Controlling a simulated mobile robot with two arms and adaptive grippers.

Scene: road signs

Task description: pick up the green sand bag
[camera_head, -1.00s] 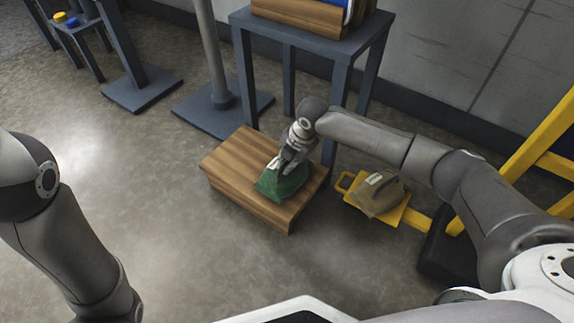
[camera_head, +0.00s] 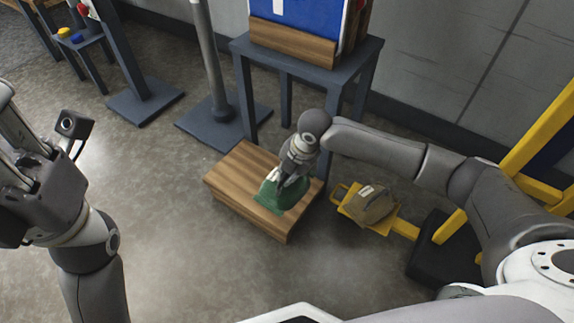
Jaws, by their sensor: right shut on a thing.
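The green sand bag (camera_head: 285,197) is on the wooden box (camera_head: 236,180), near its right end. My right gripper (camera_head: 290,180) reaches down onto the bag from above and is shut on its upper part. The bag's lower edge seems to touch the box top; I cannot tell whether any of it is lifted. My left gripper (camera_head: 38,135) is at the left edge, close to the camera, far from the bag. It is partly cut off and its jaw opening is unclear.
A tan sand bag (camera_head: 370,206) lies on a yellow plate (camera_head: 350,212) to the right. A grey table (camera_head: 351,58) with a blue sign (camera_head: 306,24) stands behind the box. A post base (camera_head: 222,123) is behind left. A yellow frame (camera_head: 535,140) stands at right. Floor left of the box is clear.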

